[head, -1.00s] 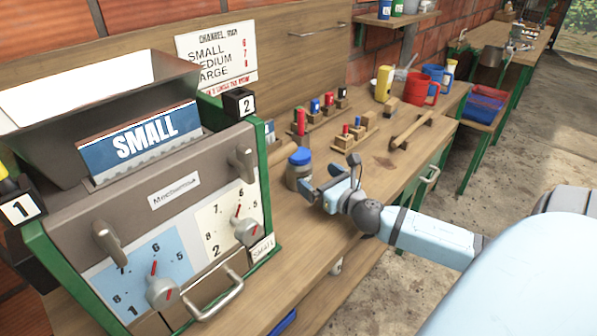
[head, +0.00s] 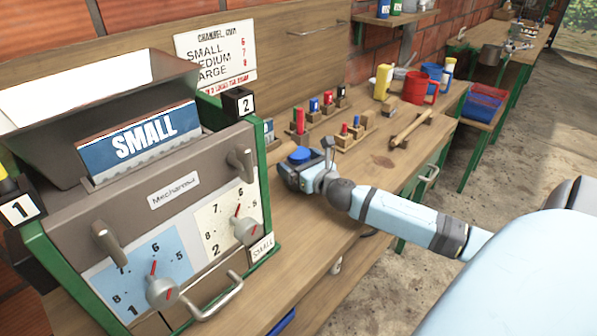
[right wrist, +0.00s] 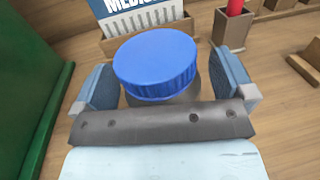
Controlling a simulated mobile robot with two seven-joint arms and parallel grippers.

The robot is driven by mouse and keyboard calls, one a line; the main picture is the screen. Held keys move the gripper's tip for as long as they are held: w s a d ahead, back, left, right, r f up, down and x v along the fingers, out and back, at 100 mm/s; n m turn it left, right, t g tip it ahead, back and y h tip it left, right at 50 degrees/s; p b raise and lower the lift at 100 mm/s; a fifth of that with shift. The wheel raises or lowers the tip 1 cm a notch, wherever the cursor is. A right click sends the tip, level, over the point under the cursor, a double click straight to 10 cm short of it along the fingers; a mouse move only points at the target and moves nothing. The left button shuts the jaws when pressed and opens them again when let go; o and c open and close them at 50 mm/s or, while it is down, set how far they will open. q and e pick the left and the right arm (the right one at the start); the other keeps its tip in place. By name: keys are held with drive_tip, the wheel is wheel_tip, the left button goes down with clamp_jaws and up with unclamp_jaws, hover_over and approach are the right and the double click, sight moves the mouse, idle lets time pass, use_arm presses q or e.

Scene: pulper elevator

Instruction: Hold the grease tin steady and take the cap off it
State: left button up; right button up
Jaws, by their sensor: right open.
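The grease tin (right wrist: 172,97) stands upright on the wooden bench, with its ribbed blue cap (right wrist: 155,62) on top. In the head view the blue cap (head: 300,154) shows just right of the grey machine, and my gripper hides most of the tin's body. My right gripper (head: 299,168) is around the tin at the body, below the cap. In the right wrist view its two blue fingers (right wrist: 165,88) are open, one on each side of the tin, with gaps visible. My left gripper is not in view.
The grey machine with dials (head: 170,215) stands close on the left. A card in a wooden holder (right wrist: 140,14) is behind the tin. Wooden blocks with coloured pegs (head: 345,137) and a wooden-handled tool (head: 410,128) lie further back. The bench front is clear.

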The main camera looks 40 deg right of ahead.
drive_tip(key=c, duration=1.1)
drive_tip(key=shift+r, duration=0.1)
use_arm(q)
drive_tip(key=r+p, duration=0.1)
drive_tip(key=p, duration=0.1)
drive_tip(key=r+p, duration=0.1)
drive_tip(key=p, duration=0.1)
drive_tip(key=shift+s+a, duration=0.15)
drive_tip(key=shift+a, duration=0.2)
use_arm(e)
wheel_tip(320, 180, up, 20)
drive_tip(key=o, duration=0.5)
drive_tip(key=shift+c, duration=0.2)
drive_tip(key=c, duration=0.6)
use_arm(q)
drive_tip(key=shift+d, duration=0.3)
